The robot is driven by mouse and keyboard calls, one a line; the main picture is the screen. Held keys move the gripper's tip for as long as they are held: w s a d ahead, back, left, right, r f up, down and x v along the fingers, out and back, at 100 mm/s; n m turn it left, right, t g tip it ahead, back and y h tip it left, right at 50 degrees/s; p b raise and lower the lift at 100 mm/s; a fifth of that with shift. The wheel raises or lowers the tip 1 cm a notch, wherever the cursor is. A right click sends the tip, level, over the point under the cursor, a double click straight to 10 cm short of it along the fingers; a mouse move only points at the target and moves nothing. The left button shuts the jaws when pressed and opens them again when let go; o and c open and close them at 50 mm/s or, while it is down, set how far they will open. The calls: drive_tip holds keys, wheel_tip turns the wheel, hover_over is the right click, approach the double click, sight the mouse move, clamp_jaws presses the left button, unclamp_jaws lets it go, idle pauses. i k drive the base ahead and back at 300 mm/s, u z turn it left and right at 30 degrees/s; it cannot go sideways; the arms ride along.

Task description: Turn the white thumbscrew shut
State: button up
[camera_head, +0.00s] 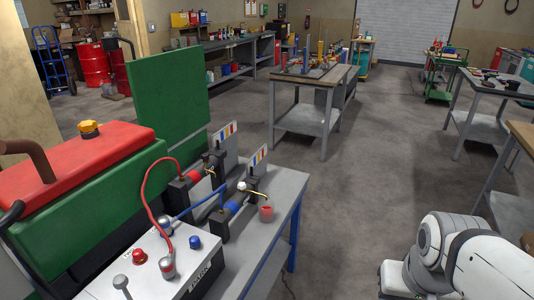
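A small white knob that looks like the white thumbscrew (242,186) sits on top of the nearer dark block (234,210), which has a blue band. It is small here, and I cannot tell how far it is turned. A yellowish piece sticks out to the right beside it. My gripper is out of view; only white links of my arm show at the bottom right, well apart from the thumbscrew.
A red hose (146,190) arches on the left, by a grey control box (200,280) and a green-and-red machine (85,170). Open floor (370,170) lies to the right.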

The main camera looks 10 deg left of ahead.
sight(241, 186)
drive_tip(key=u, duration=0.5)
drive_tip(key=i, duration=0.7)
drive_tip(key=u, duration=0.55)
drive_tip(key=k, duration=0.5)
drive_tip(key=z, duration=0.45)
drive_tip(key=k, duration=0.15)
drive_tip(key=u, duration=0.6)
drive_tip(key=i, duration=0.65)
drive_tip(key=z, duration=0.05)
